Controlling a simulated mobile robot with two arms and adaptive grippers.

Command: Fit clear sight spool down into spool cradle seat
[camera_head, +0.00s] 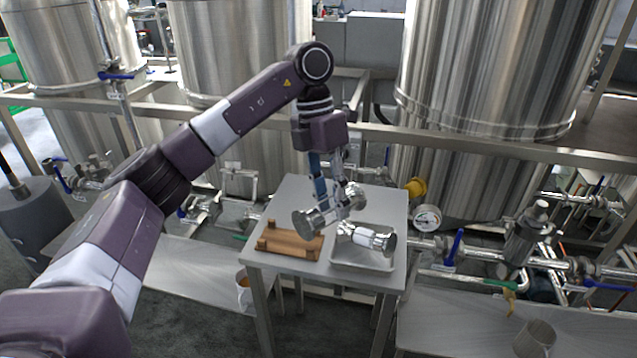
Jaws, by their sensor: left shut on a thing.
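My left gripper (336,197) points down over the small table and is shut on a spool with a shiny round end flange (310,223). The fingers cover much of its middle, so I cannot tell whether it is clear. The held spool lies roughly sideways, just above and behind the right end of the wooden spool cradle (289,240). The cradle sits on the table's left half, with raised blocks at its ends; no spool lies in its visible part. A second spool (366,236) with a pale middle and metal ends lies over the tray. My right gripper is out of view.
The small grey table (292,190) carries the cradle and a shallow metal tray (352,263). A pressure gauge (427,217) and pipes stand close to its right. Large steel tanks and a rail (480,146) are behind.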

